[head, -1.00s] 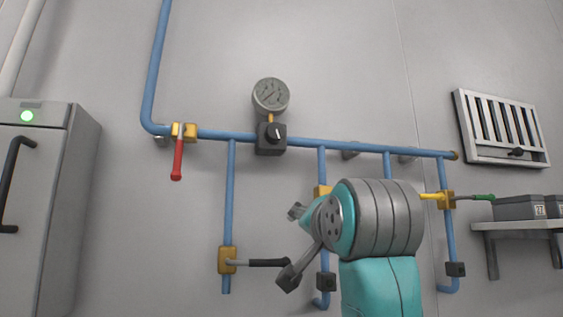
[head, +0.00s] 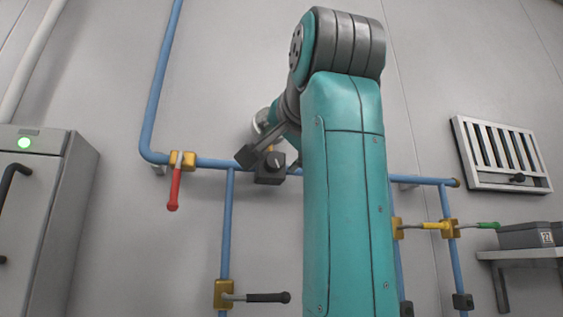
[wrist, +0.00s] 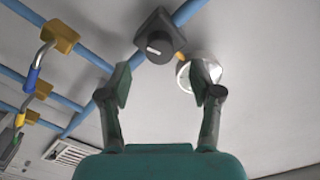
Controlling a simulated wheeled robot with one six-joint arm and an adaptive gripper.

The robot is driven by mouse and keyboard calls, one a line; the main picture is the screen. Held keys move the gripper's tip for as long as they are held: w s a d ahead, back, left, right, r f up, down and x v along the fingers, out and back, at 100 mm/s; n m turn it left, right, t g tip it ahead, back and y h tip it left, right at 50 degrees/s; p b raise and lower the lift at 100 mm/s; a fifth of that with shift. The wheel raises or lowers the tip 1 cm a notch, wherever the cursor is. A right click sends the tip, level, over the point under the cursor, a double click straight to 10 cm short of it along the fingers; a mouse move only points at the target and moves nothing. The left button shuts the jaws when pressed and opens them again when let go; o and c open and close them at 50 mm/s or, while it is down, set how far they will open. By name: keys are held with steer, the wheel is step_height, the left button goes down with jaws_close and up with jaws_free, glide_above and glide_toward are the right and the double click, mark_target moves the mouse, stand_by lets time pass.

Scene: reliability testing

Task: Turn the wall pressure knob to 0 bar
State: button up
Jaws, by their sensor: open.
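The pressure knob is a dark square block with a round black dial (head: 275,166) and a white mark, on the blue wall pipe. The knob (wrist: 158,42) also shows in the wrist view. The round gauge (head: 260,120) above it is mostly hidden by my arm; in the wrist view the gauge (wrist: 200,72) shows behind my right-hand finger, its reading not legible. My gripper (wrist: 165,90) is open and empty. Its fingers point toward the knob, which appears just beyond the fingertips, apart from them. In the head view one dark fingertip shows left of the knob.
A red-handled valve (head: 175,182) is left of the knob, a black-handled valve (head: 252,297) below it. A grey cabinet (head: 40,220) stands left and a vent (head: 500,152) hangs right.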

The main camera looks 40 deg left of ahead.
mark_target(275, 160)
steer(key=x, duration=0.6)
steer(key=c, duration=1.1)
steer(key=shift+c, duration=0.2)
